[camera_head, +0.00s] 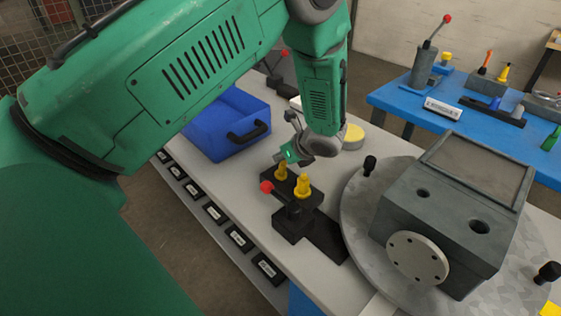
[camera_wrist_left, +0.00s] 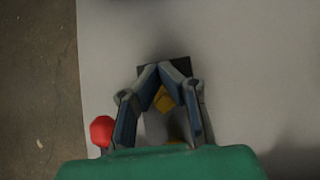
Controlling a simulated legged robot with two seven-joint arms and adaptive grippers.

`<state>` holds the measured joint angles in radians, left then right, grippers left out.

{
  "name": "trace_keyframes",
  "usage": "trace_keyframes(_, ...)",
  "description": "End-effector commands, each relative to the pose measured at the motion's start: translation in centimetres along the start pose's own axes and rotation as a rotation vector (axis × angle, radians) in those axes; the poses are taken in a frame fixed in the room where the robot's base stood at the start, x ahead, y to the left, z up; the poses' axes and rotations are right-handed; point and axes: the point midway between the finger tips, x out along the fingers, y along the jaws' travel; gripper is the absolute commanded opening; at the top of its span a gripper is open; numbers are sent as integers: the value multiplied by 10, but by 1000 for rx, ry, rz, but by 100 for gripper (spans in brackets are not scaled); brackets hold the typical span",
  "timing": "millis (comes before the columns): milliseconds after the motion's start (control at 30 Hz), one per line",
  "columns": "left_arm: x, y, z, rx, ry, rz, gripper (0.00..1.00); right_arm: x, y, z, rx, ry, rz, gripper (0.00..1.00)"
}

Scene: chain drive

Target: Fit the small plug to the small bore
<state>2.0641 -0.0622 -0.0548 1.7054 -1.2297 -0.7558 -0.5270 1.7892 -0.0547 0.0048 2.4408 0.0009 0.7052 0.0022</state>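Two yellow plugs stand upright in a black holder (camera_head: 292,226) on the grey table: a rear one (camera_head: 281,172) that looks slightly smaller, and a front one (camera_head: 302,186). My left gripper (camera_head: 286,158) is low above the rear plug. In the left wrist view, its fingers (camera_wrist_left: 160,70) lean together at the tips, with a yellow part (camera_wrist_left: 163,99) showing between them; contact is unclear. The grey block (camera_head: 430,222) has a small bore (camera_head: 423,193) and a larger bore (camera_head: 480,226) in its top, both empty-looking. My right gripper is not in view.
The block sits on a round metal plate (camera_head: 362,215) with black knobs (camera_head: 370,164). A red knob (camera_head: 266,187) sticks out beside the holder; it also shows in the left wrist view (camera_wrist_left: 102,130). A blue bin (camera_head: 222,136) stands behind left. A blue table (camera_head: 400,98) with tools stands behind right.

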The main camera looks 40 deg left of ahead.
Motion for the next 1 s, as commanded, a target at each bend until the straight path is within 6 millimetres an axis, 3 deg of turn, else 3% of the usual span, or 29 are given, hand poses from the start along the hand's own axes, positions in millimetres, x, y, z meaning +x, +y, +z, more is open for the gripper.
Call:
trace_keyframes(300,-47,-1,46,-3,-3,-4,0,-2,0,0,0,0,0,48)
trace_keyframes(500,-58,-1,58,0,-3,-1,0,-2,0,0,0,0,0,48)
trace_keyframes(767,-58,0,60,0,-3,0,0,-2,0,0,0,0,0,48)
trace_keyframes(1000,-58,0,60,0,-4,-1,80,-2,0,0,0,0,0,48)
